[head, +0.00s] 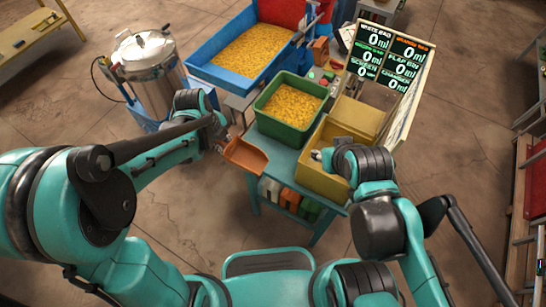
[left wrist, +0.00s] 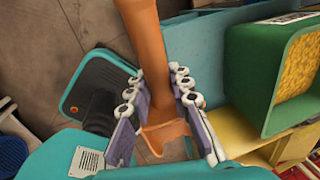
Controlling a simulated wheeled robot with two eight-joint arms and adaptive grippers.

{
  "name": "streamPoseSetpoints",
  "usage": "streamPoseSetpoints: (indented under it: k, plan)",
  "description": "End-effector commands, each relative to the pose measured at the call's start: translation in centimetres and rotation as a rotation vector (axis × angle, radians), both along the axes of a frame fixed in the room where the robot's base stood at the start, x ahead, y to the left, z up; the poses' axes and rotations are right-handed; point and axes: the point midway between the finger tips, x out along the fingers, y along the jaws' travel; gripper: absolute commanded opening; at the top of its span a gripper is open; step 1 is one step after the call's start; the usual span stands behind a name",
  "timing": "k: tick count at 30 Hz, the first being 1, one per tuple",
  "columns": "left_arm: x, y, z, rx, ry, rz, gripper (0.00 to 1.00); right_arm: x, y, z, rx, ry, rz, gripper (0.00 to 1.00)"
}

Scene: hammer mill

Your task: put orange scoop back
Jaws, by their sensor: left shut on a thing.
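The orange scoop (head: 246,155) hangs at the left edge of the teal table, beside the green bin. My left gripper (head: 217,132) is shut on it. In the left wrist view the orange scoop (left wrist: 150,45) runs between the two fingers of my left gripper (left wrist: 160,108), which lie along both sides of it. My right gripper (head: 320,156) is over the yellow bin, mostly hidden by its own wrist; I cannot tell whether it is open or shut.
A green bin (head: 268,128) of yellow grain and a yellow bin (head: 314,180) stand on the teal table (head: 283,157). A blue grain tray (head: 221,78) is behind. A steel pot (head: 150,75) stands left. A readout board (head: 388,55) is at the back right.

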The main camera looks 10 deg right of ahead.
Motion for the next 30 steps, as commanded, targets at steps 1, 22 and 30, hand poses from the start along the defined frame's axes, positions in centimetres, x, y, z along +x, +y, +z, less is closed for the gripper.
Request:
streamPoseSetpoints:
  k: [1,22,30]
  plan:
    - [0.2,-0.4,-0.4,0.000,0.000,-0.017,0.00,0.0,0.0,-0.3,0.000,0.000,0.000,0.40]
    - [6.2,-9.8,-7.4,0.000,-0.001,-0.021,0.00,0.0,0.0,-4.5,0.000,0.000,0.000,0.40]
    - [6.2,-9.8,-11.1,0.000,0.000,-0.020,0.00,0.0,0.0,-6.4,0.000,0.000,0.000,0.40]
